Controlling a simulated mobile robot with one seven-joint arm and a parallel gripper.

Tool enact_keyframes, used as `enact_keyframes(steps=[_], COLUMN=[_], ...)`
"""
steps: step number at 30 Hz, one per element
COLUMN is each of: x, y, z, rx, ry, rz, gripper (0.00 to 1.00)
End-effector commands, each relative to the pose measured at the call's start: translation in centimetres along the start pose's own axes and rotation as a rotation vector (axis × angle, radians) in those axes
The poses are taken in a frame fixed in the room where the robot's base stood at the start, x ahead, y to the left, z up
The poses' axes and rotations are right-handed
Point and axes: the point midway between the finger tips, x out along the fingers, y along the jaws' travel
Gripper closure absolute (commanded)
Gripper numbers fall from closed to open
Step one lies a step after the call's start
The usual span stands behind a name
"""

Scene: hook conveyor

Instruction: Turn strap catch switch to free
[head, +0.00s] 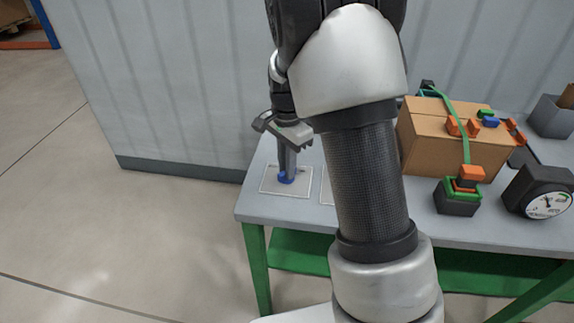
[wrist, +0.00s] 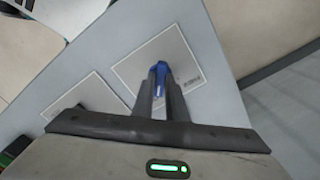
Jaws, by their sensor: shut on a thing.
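My gripper (head: 287,172) is shut on a small blue piece (head: 286,179), low over a pale marked square (head: 271,188) at the table's left end. In the wrist view the fingers (wrist: 159,88) close around the blue piece (wrist: 160,68). I cannot tell whether it touches the table. A green strap (head: 465,135) runs over a cardboard box (head: 421,130) down to a dark block with a green rim (head: 458,203). An orange piece (head: 472,174) sits on top of that block, likely the strap catch switch. Its setting is too small to read.
Several orange, green and blue pieces (head: 489,122) lie on the box. A dial gauge (head: 548,203) stands at the table's right front, and a grey bin (head: 550,118) behind it. My arm hides the table's middle. A second marked square (wrist: 84,100) is empty where visible.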

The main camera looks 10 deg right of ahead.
Motion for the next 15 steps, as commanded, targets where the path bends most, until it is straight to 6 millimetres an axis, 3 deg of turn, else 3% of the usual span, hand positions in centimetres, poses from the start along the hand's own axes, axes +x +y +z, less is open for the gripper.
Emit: enact_keyframes(steps=[15], x=[-0.13], y=[0.0], z=[-0.04], rx=[-0.429], ry=[0.0], rz=[-0.001], gripper=[1.0])
